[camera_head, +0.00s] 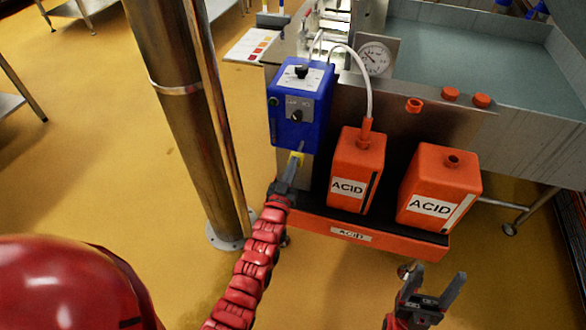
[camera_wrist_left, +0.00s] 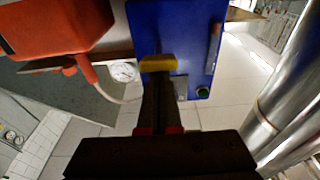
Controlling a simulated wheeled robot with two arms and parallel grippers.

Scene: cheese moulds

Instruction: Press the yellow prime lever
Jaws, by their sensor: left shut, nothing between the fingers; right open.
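The yellow prime lever (camera_head: 300,156) sticks out at the bottom of the blue pump box (camera_head: 312,82). In the left wrist view the lever (camera_wrist_left: 158,63) shows as a yellow bar across the blue box (camera_wrist_left: 190,25). My left gripper (camera_head: 296,163) is shut and empty, with its tips at the lever; it partly covers it in the head view. In the left wrist view the fingers (camera_wrist_left: 158,82) reach to the yellow bar; I cannot tell whether they touch it. My right gripper (camera_head: 437,287) is open and empty, low at the right, away from the box.
Two orange acid containers (camera_head: 356,165) (camera_head: 436,190) stand in an orange tray (camera_head: 350,233) right of the lever. A white hose (camera_head: 362,75) links the box and the left container. A steel column (camera_head: 185,110) stands left. A gauge (camera_head: 375,58) is behind. Yellow floor is open at left.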

